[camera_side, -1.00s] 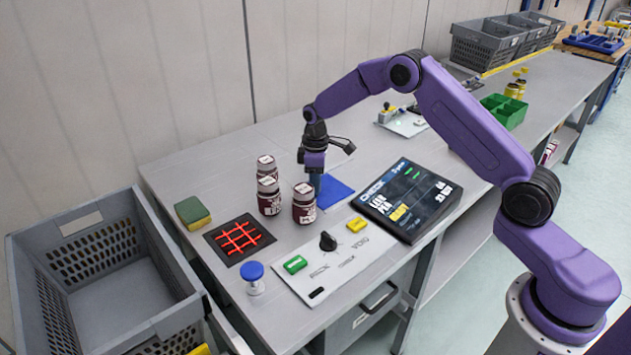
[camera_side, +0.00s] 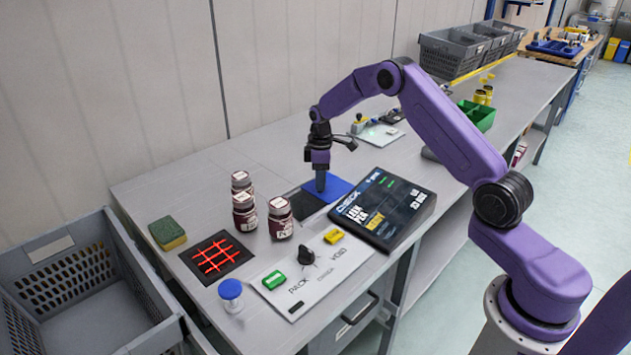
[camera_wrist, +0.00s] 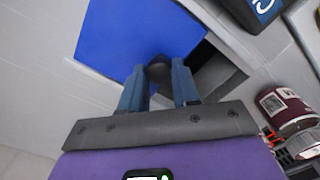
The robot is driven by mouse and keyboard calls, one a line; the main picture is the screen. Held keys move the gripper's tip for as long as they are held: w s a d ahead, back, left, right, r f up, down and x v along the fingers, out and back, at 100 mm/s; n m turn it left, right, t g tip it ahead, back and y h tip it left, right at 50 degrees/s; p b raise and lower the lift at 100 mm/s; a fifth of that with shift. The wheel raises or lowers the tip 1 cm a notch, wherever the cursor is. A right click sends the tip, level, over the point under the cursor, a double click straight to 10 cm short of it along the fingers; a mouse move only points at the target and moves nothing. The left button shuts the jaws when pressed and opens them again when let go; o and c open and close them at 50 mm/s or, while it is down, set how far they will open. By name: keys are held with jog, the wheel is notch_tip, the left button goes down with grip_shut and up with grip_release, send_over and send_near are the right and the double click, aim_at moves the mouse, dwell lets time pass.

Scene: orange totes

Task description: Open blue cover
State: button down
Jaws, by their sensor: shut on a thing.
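The blue cover (camera_side: 338,187) is a flat square panel on the bench, to the left of the black display in the side view. It also fills the upper middle of the wrist view (camera_wrist: 125,35). A dark opening (camera_side: 299,202) shows beside it on the side toward the jars, and in the wrist view (camera_wrist: 215,75) it lies right of the cover. My gripper (camera_side: 320,189) points down at the cover's near-left part. In the wrist view its blue fingers (camera_wrist: 160,88) are shut on a dark knob (camera_wrist: 158,68) on the cover, partly hidden by them.
Several dark red jars (camera_side: 279,218) stand left of the opening. A black display (camera_side: 383,208) is close on the right, and a control panel (camera_side: 312,272) lies in front. A red grid (camera_side: 214,256), a sponge (camera_side: 167,232) and a blue-topped button (camera_side: 230,292) are further left.

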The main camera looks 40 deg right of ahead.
jog(key=c, duration=0.8)
grip_release()
jog(key=shift+r, duration=0.1)
notch_tip(320, 180, up, 17)
jog(key=shift+r, duration=0.15)
